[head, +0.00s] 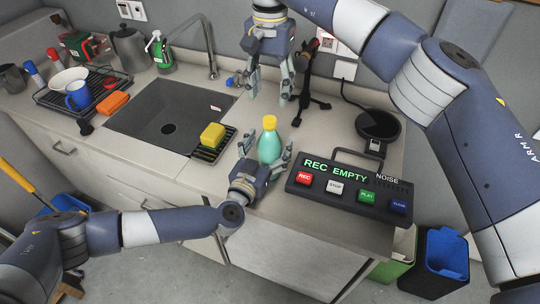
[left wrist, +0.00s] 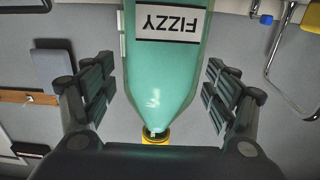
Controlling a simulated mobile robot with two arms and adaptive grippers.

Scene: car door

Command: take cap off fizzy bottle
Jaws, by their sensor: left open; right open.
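The fizzy bottle (head: 269,147) is teal with a yellow cap (head: 269,122). It stands upright on the counter, and its cap is on. My left gripper (head: 267,157) is open with its fingers on either side of the bottle. In the left wrist view the bottle (left wrist: 165,75) with its FIZZY label appears upside down between the open fingers, with gaps on both sides; the yellow cap (left wrist: 155,136) shows partly above the gripper body. My right gripper (head: 270,88) is open and empty, pointing down above and behind the bottle.
A recorder box (head: 349,191) with coloured buttons stands right of the bottle. A black stand (head: 310,100) and a round black pad (head: 378,124) are behind it. A yellow sponge (head: 212,136) on a rack and the sink (head: 170,115) lie to the left.

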